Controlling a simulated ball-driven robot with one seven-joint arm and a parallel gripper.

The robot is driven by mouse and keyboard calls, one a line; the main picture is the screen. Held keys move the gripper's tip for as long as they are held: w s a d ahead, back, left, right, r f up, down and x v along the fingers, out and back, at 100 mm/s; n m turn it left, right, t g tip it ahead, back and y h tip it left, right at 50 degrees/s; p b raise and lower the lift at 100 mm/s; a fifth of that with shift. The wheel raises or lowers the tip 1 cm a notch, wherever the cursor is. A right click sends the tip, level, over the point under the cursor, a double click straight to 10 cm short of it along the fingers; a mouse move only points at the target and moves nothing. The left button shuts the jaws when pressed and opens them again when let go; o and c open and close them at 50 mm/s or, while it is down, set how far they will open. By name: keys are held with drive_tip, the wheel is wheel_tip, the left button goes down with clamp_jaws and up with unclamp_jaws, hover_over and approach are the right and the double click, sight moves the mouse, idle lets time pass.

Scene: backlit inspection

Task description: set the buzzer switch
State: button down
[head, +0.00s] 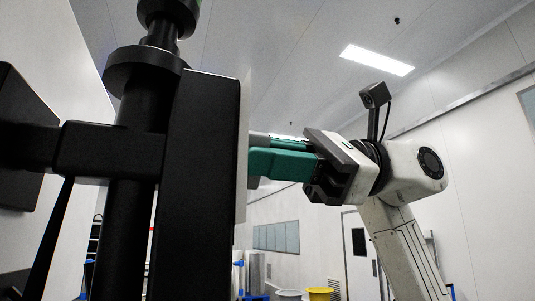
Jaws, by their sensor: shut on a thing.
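My gripper (254,154) reaches in from the right, its teal fingers close together and pointing left. It is shut at the pale front face (242,155) of an upright dark panel (205,180), which I see almost edge-on. Small grey parts show beside the fingertips at that face. The buzzer switch itself is not clearly visible; the fingers and the edge-on angle hide what is between the tips. I cannot tell how the switch is set.
A black post (125,220) with a clamp stands behind the dark panel at the left. A yellow bin (320,294) and a grey bin (289,295) are low in the background. A white door (361,255) is farther back. Open room lies right of the panel, below the gripper.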

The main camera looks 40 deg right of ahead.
drive_tip(key=shift+m, duration=0.4)
drive_tip(key=m+b, duration=0.1)
drive_tip(key=m, duration=1)
drive_tip(key=w+m+b, duration=0.1)
drive_tip(key=m, duration=0.5)
drive_tip(key=shift+d+r+b, duration=0.1)
drive_tip(key=shift+d+b, duration=0.1)
drive_tip(key=shift+b, duration=0.1)
drive_tip(key=shift+w, duration=0.1)
idle(0.3)
drive_tip(key=c, duration=1.2)
unclamp_jaws()
drive_tip(key=b+v, duration=0.2)
drive_tip(key=v, duration=0.8)
drive_tip(key=shift+d, duration=0.4)
